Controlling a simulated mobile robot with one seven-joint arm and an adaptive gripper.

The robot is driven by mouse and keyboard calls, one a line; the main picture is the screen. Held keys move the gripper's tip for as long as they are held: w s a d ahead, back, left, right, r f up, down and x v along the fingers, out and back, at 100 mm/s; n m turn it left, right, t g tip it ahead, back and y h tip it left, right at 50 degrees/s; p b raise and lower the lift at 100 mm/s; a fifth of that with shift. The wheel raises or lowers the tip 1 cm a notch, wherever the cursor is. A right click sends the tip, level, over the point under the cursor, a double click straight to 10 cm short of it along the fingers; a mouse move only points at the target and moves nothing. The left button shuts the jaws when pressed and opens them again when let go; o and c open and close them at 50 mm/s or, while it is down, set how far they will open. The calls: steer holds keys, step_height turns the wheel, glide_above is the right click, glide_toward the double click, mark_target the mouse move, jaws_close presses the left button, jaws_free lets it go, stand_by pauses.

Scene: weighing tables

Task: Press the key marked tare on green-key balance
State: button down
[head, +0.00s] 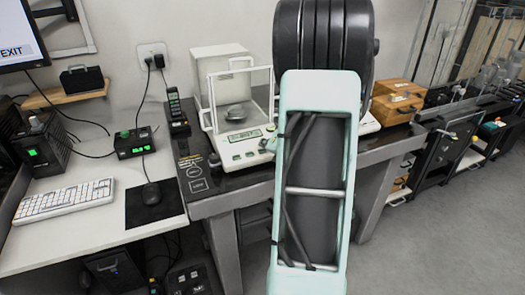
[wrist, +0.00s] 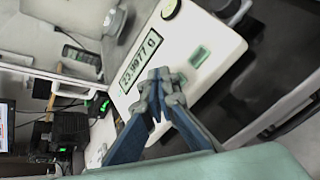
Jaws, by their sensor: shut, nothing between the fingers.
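The balance (head: 243,153) is a white unit with a clear draft shield on the dark bench left of my arm. A grey object (head: 235,112) sits inside its shield. In the wrist view its white front panel (wrist: 215,32) shows a lit display (wrist: 141,61) with digits and a green key (wrist: 200,55). My gripper (wrist: 160,78) is shut and empty, its fingertips over the panel between display and green key. I cannot tell whether they touch the panel. No key lettering is readable. In the head view my arm hides the gripper and the panel's right end.
A handset (head: 177,112) stands left of the balance. A desk at left holds a keyboard (head: 64,200), a mouse (head: 151,194) on a dark mat, and a black box with green lights (head: 134,143). Wooden drawers (head: 397,100) stand right of my arm. Floor is open at right.

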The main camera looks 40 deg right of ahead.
steer(key=shift+f, duration=0.15)
steer(key=shift+w+f+b, duration=0.1)
steer(key=shift+f+b, duration=0.2)
steer(key=shift+b, duration=0.45)
steer(key=shift+w+f+b, duration=0.1)
steer(key=shift+f+b, duration=0.25)
steer(key=shift+b, duration=0.2)
stand_by(0.5)
steer(key=shift+r, duration=0.15)
steer(key=shift+s+r+p, duration=0.2)
steer(key=shift+r+p, duration=0.15)
steer(key=shift+r, duration=0.25)
steer(key=r+p, duration=0.1)
steer(key=s+r+p, duration=0.1)
steer(key=r, duration=0.1)
steer(key=r+p, duration=0.1)
steer(key=shift+s+a+r, duration=0.2)
steer(key=shift+s+r, duration=0.05)
steer(key=shift+r, duration=0.15)
steer(key=shift+w, duration=0.1)
stand_by(0.8)
